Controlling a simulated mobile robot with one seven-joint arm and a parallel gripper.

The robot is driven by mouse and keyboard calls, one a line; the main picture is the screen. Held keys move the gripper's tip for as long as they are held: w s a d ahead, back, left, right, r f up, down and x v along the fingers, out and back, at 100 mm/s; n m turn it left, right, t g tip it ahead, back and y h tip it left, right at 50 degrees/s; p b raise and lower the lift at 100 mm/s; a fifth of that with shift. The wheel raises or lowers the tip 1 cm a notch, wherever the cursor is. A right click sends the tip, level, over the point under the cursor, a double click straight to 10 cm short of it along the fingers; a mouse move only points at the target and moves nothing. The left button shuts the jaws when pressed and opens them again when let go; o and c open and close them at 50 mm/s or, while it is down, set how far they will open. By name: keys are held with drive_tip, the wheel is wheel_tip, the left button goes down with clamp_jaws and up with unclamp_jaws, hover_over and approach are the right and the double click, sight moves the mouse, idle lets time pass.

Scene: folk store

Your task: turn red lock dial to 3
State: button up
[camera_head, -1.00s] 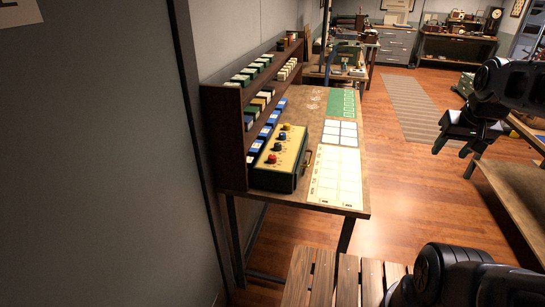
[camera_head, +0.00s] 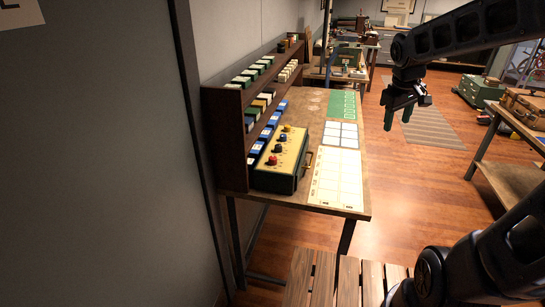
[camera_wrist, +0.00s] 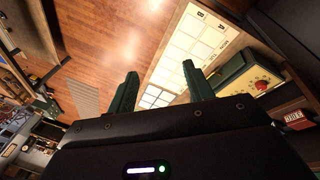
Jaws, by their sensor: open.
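The lock box (camera_head: 299,150) has a yellow face and dark green sides and stands on the table (camera_head: 349,199). Its red dial (camera_head: 272,160) is nearest the front. Behind it are a dark dial, a blue dial and a yellow dial. The red dial also shows at the right of the wrist view (camera_wrist: 261,85). Its number marks are too small to read. My gripper (camera_head: 400,116) hangs with its fingers down, to the right of the table, well apart from the box. In the wrist view its two green fingers (camera_wrist: 160,72) are spread and empty.
A shelf (camera_head: 229,125) with several small boxes stands left of the lock box. A pale sheet with a grid (camera_head: 337,177) lies to its right. A handle (camera_head: 307,160) sticks out from the box's right side. A wooden slatted surface (camera_head: 325,278) is in front.

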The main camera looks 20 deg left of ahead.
drive_tip(key=w+a+f+n, duration=0.2)
drive_tip(key=w+a+n, duration=0.15)
drive_tip(key=a, duration=0.45)
drive_tip(key=n+g+y, duration=0.1)
drive_tip(key=n+g, duration=0.2)
drive_tip(key=n, duration=0.8)
approach(272, 157)
wheel_tip(272, 157, down, 9)
drive_tip(key=shift+s+d+f, duration=0.1)
drive_tip(key=shift+s+d, duration=0.05)
drive_tip(key=shift+d, duration=0.05)
drive_tip(key=c, duration=1)
